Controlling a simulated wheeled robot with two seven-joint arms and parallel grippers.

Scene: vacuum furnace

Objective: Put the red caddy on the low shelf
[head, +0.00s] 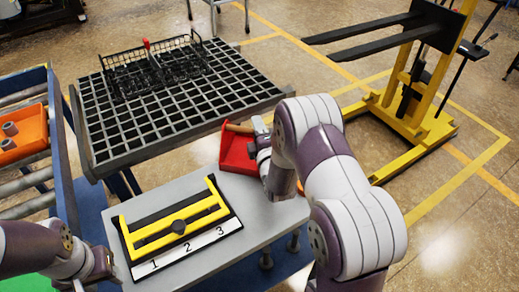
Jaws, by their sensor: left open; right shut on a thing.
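The red caddy (236,154) is an open box with a wooden bar handle (240,128). It is at the back edge of the grey tabletop (185,185), and I cannot tell whether it touches the top or hangs just above it. My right gripper (254,133) is shut on the caddy's handle, and my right wrist hides the caddy's right side. My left gripper (98,283) is open at the lower left, partly cut off by the frame. A blue surface (262,274) shows lower than the grey top; I cannot tell if it is the low shelf.
A black and yellow fixture (180,227) marked 1, 2, 3 lies on the grey top. Behind stands a dark grid rack (150,122) with wire baskets (155,70). A roller conveyor with an orange bin (24,135) is left. A yellow forklift (405,110) stands back right.

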